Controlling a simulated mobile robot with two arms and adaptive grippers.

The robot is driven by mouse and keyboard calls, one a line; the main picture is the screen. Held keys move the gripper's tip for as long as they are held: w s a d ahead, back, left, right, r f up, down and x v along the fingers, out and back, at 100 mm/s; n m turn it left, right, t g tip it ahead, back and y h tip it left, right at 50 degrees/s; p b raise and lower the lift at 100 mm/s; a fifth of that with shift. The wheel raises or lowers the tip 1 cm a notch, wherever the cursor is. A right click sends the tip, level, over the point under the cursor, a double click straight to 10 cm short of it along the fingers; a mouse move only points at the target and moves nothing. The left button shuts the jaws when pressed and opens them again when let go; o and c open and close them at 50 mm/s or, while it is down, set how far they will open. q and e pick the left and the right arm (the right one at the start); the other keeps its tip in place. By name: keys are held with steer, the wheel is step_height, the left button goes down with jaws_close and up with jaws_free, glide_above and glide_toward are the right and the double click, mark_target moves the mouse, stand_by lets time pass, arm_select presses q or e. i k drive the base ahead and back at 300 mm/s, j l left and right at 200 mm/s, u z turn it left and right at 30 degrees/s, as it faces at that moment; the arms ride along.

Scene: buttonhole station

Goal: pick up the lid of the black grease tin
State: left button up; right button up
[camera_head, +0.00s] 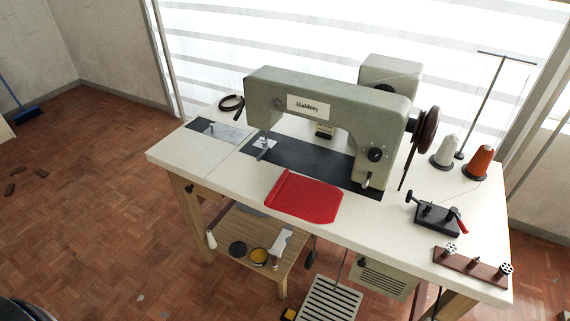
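A flat dark round piece (238,249), which looks like the lid of the grease tin, lies on the low wooden shelf under the sewing table. Just right of it stands a round dark-rimmed tin (258,256) with a yellow-orange top or filling. The two look very close together; I cannot tell whether they touch. Neither of my grippers is in view.
The shelf (232,225) also holds a small white bottle (211,239), a pale tool (282,242) and a small brown bottle (273,262). The white sewing table (385,235) overhangs it from behind. A treadle (330,300) stands to the right. The floor (110,220) at left is mostly clear.

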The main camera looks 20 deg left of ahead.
mark_target(237, 248)
steer(key=u, duration=0.95)
